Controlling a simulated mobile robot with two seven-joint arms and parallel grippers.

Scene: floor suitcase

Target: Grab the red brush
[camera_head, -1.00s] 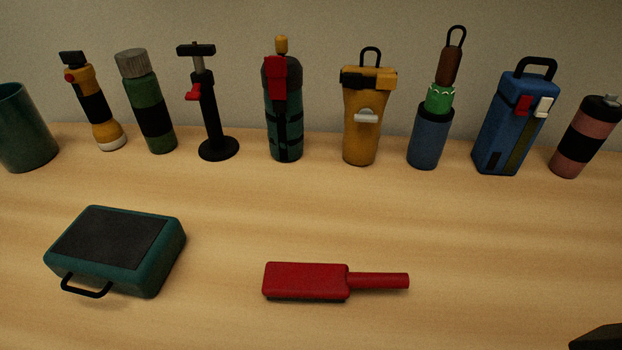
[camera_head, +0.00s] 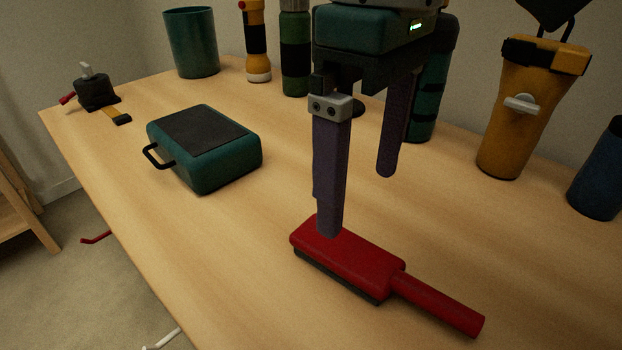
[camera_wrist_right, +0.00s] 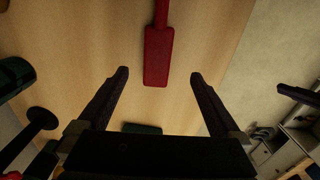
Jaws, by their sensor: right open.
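The red brush (camera_head: 350,250) lies on the table with its dark bristle side down and its handle toward the lower right. My right gripper (camera_head: 358,206) is open and empty, pointing down over the brush head. In the head view one finger overlaps the far edge of the brush head; I cannot tell whether it touches. In the right wrist view the red brush (camera_wrist_right: 159,55) lies between and beyond the two open fingertips (camera_wrist_right: 160,73), its handle running to the top edge.
A teal case (camera_head: 235,165) with a black top lies left of the brush. The table's left edge drops to the floor.

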